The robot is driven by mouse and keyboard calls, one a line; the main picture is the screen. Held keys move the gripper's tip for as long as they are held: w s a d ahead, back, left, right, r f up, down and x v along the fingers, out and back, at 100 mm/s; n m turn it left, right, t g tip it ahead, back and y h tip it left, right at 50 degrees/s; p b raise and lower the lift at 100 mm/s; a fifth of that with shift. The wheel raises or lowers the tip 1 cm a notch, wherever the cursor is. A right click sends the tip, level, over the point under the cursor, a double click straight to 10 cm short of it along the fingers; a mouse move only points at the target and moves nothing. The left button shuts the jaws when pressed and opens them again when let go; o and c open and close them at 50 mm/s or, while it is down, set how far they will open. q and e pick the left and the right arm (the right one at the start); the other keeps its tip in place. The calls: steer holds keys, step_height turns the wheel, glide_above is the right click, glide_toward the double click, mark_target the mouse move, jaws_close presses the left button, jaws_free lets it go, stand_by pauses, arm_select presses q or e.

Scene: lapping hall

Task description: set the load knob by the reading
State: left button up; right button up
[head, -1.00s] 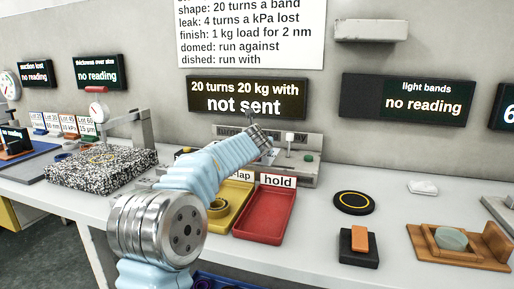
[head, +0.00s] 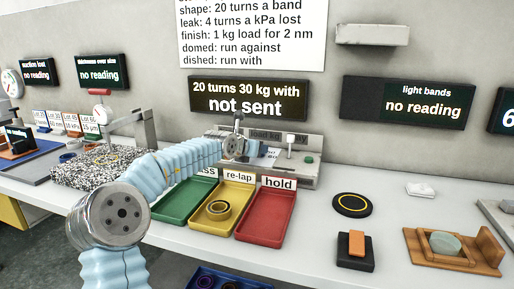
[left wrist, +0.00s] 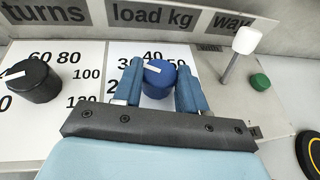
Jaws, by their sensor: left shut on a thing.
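The blue load knob (left wrist: 158,76) sits under the "load kg" label, its white mark pointing up-left on a dial with 40 at the top. My left gripper (left wrist: 160,88) is shut on the knob, one blue finger on each side. In the head view the left gripper (head: 238,146) is at the control panel (head: 307,146) and hides part of its dials. The display above (head: 248,99) reads "20 turns 30 kg with, not sent". The black turns knob (left wrist: 35,82) is left of the load knob. My right gripper is out of view.
The white-topped way lever (left wrist: 247,40) and green button (left wrist: 260,82) are right of the load knob. Green (head: 172,214), yellow (head: 228,226) and red (head: 265,218) trays lie before the panel. A rule poster (head: 250,36) hangs above. The "light bands" display (head: 425,104) says no reading.

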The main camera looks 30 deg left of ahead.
arm_select(q)
steer(key=shift+a+f+m+g+h, duration=0.1)
steer(key=shift+a+m+g+h, duration=0.05)
steer(key=shift+m+h, duration=0.8)
steer(key=shift+a+m+g+h, duration=0.15)
steer(key=shift+m+h, duration=0.6)
steer(key=shift+h, duration=0.4)
steer(key=shift+m, duration=0.3)
steer(key=o, duration=1.1)
steer(key=shift+c, duration=0.2)
steer(key=b+v, duration=0.3)
steer(key=v, duration=1)
steer(key=shift+s+a, duration=0.3)
